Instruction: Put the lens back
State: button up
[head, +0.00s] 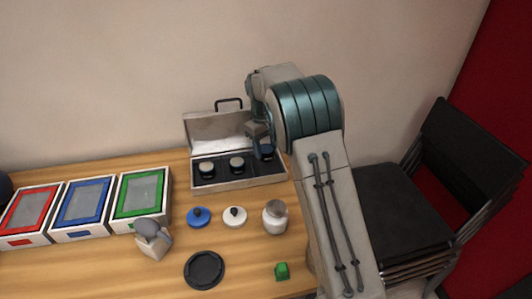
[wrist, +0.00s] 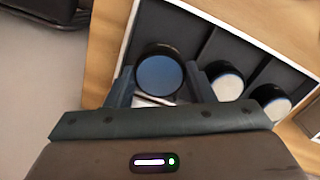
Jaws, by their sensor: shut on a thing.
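My gripper (wrist: 160,88) is shut on a round black lens with a blue face (wrist: 160,74), which lies between its two fingers. In the head view this lens (head: 267,153) is at the right-hand compartment of the open lens case (head: 240,184). I cannot tell whether it touches the compartment floor. Two other black lenses with pale faces, one left (head: 206,170) and one middle (head: 237,165), sit in the case's other compartments. They also show in the wrist view, one nearer (wrist: 228,86) and one farther (wrist: 272,102). My gripper (head: 262,142) is partly hidden by my arm in the head view.
The case lid stands open against the wall side. In front lie a blue knobbed disc (head: 199,217), a white one (head: 235,217), a jar (head: 275,217), a black dish (head: 204,270) and a green block (head: 282,271). Coloured boxes (head: 140,197) stand left; chairs (head: 405,215) are right.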

aim_at(266, 149)
jog(key=shift+f, duration=1.65)
jog(key=shift+f, duration=0.2)
jog(key=o, duration=1.1)
jog(key=shift+c, duration=0.2)
jog(key=shift+r, duration=0.15)
